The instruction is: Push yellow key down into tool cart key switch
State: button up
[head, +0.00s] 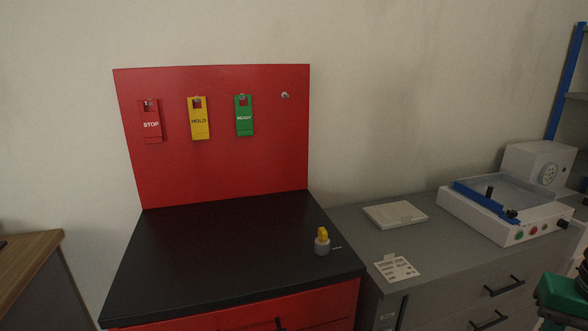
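A yellow key (323,233) stands upright in the grey round key switch (322,247) near the right edge of the cart's black top. Its yellow head shows above the switch; how deep it sits I cannot tell. The red tool cart (240,304) has a black top (220,255) and a red back panel (220,165). My gripper is not in view.
STOP (151,124), HOLD (199,120) and READY (244,117) tags hang on the panel beside a bare hook (285,95). Most of the black top is clear.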

aim_at(322, 249)
jog(key=u, duration=1.25)
jog(key=k, duration=0.6)
jog(key=z, duration=0.7)
jog(key=i, duration=1)
